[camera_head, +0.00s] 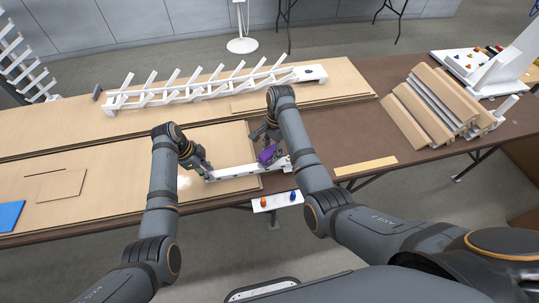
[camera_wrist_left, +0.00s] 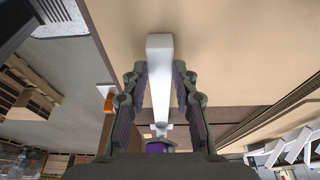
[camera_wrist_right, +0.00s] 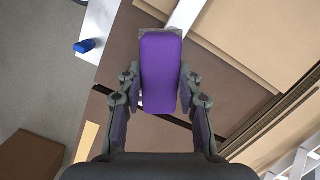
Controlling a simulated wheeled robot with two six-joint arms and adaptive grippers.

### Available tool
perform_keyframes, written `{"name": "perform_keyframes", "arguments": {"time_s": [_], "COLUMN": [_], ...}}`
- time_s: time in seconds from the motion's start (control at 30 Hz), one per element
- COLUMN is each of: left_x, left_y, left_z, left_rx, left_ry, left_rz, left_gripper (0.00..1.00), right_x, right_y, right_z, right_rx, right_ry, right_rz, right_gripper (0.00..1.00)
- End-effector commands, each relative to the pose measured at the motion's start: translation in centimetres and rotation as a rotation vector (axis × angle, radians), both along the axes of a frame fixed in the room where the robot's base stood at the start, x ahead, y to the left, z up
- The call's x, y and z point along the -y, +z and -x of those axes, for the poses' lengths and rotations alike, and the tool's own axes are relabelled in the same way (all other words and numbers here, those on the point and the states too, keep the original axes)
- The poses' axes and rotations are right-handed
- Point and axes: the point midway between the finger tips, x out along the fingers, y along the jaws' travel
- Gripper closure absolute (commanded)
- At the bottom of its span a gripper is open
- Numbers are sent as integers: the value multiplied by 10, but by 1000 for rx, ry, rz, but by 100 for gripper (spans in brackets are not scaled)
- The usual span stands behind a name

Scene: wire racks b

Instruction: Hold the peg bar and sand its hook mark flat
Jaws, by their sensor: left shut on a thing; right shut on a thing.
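The white peg bar (camera_head: 234,172) lies along the front edge of the table, over the tan board. My left gripper (camera_head: 206,170) is shut on the bar near its left end. In the left wrist view the bar (camera_wrist_left: 159,85) runs between the two fingers. My right gripper (camera_head: 268,146) is shut on a purple sanding block (camera_head: 268,154), above the bar's right part. In the right wrist view the purple block (camera_wrist_right: 160,75) sits between the fingers, with the bar (camera_wrist_right: 186,14) beyond it. The hook mark is not distinguishable, and whether block and bar touch cannot be told.
A long white rack with slanted pegs (camera_head: 210,90) lies behind on boards. A white plate (camera_head: 277,201) with an orange and a blue piece is at the front edge. Stacked tan slats (camera_head: 420,105) stand right. A blue sheet (camera_head: 10,216) lies far left. Bare brown table (camera_head: 350,130) shows right of the boards.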

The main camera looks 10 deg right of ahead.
Motion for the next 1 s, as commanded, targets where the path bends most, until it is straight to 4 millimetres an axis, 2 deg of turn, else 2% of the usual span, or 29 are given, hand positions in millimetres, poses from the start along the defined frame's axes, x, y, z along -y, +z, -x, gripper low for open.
{"name": "perform_keyframes", "arguments": {"time_s": [0.5, 1.0], "left_x": [0, 0], "left_y": [0, 0], "left_z": [0, 0], "left_rx": [-1, -1], "left_ry": [0, 0], "left_rz": [0, 0], "left_gripper": [100, 100], "right_x": [0, 0], "right_y": [46, 49], "right_z": [-1, -1], "right_rx": [4, 3], "right_ry": [0, 0], "right_rz": [0, 0], "right_gripper": [100, 100]}}
